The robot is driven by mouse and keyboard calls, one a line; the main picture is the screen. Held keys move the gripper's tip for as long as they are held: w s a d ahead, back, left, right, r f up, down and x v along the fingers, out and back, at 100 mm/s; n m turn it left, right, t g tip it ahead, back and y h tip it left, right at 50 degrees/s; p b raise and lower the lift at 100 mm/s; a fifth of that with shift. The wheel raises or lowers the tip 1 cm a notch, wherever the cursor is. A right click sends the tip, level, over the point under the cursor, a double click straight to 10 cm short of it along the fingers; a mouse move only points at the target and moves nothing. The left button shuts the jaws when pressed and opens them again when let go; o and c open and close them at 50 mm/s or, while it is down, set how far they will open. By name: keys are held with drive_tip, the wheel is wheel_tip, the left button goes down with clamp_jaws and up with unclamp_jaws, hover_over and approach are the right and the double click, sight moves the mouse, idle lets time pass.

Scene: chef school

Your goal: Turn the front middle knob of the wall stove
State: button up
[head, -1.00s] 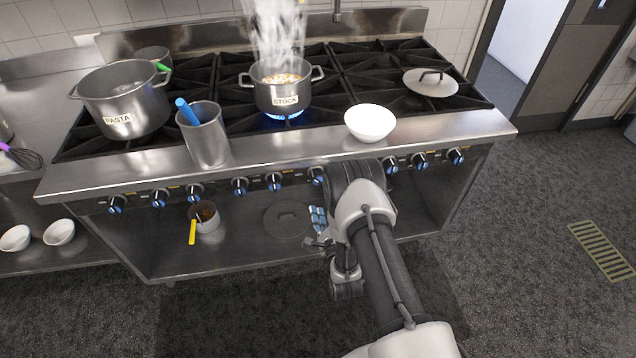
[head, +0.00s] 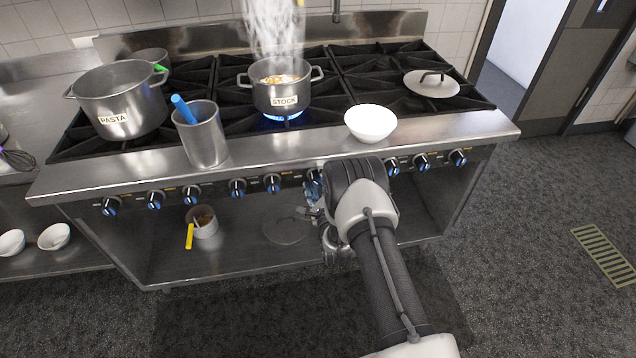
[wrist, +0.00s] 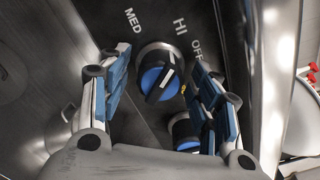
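The wall stove (head: 290,165) has a row of black knobs with blue faces along its front panel. The middle group includes knobs at its left (head: 237,187) and centre (head: 272,183); the one at its right is largely covered by my gripper (head: 313,192). In the wrist view, my gripper (wrist: 160,62) is open, with blue-padded fingers on either side of a knob (wrist: 156,82). I cannot tell whether the pads touch it. MED, HI and OFF are printed around this knob. A second knob (wrist: 186,130) shows beyond it, partly behind the right finger.
A stock pot (head: 283,92) steams over a lit burner. A white bowl (head: 371,122) and a metal holder (head: 203,140) with a blue handle stand at the stove's front edge. A pasta pot (head: 122,95) is at left.

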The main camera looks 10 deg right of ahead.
drive_tip(key=c, duration=1)
drive_tip(key=shift+o, duration=0.2)
drive_tip(key=n, duration=0.4)
drive_tip(key=shift+n, duration=0.4)
drive_tip(key=n, duration=1.2)
drive_tip(key=shift+r+n, duration=0.1)
drive_tip(key=shift+n, duration=0.2)
drive_tip(key=n, duration=0.6)
drive_tip(key=shift+n, duration=0.3)
